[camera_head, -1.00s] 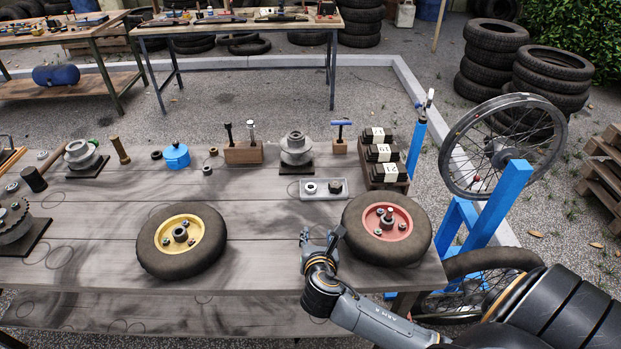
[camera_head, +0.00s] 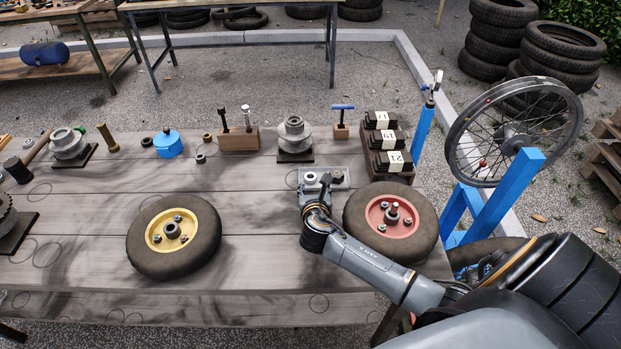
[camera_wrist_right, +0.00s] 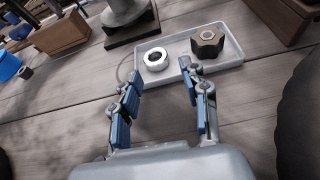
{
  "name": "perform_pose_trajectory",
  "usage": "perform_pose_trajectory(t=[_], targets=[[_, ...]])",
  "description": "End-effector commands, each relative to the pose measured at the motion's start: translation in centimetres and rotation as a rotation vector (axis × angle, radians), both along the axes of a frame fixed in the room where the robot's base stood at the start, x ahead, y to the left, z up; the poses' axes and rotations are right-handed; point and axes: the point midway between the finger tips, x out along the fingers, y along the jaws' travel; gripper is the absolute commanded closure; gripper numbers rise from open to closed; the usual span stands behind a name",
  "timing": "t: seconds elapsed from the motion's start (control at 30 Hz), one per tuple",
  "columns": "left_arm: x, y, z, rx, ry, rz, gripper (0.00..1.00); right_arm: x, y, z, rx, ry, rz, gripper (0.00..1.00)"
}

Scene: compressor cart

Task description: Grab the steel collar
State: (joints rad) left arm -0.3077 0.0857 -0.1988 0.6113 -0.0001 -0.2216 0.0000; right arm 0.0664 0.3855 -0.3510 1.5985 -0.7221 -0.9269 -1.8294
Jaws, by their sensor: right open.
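The steel collar (camera_wrist_right: 155,58), a bright silver ring, lies flat in the left part of a shallow grey tray (camera_wrist_right: 226,58) on the wooden bench. In the head view, the collar (camera_head: 311,177) shows just beyond my right gripper (camera_head: 318,187). A dark hex nut (camera_wrist_right: 207,41) with a brass-coloured bore sits right of the collar in the same tray. In the right wrist view, my right gripper (camera_wrist_right: 160,80) is open and empty. Its two fingers point at the tray, with the collar ahead between their tips. My left gripper is out of view.
A red-hub wheel (camera_head: 365,222) lies close right of my right arm, and a yellow-hub wheel (camera_head: 143,243) lies left. A flanged hub on a dark plate (camera_head: 308,158) stands behind the tray. Numbered black blocks (camera_head: 380,122) stand behind right. Bare bench lies left of the gripper.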

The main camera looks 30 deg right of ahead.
Motion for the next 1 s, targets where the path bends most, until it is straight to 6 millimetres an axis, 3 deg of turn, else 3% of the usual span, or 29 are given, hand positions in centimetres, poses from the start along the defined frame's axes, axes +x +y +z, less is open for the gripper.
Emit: perform_pose_trajectory(t=[0.3, 0.63, 0.87, 1.0], targets=[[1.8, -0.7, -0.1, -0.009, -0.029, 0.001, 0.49, 3.4, -2.0, -1.7, 0.001, -0.001, -0.002, 0.55], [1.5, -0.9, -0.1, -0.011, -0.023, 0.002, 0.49, 4.0, -2.3, -2.0, 0.001, 0.000, 0.000, 0.55], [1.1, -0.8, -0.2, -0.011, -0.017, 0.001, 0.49, 3.9, -2.3, -1.9, 0.001, 0.000, 0.000, 1.00], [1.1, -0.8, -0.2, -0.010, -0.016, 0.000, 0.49, 3.9, -2.3, -1.9, 0.001, 0.000, 0.000, 1.00]])
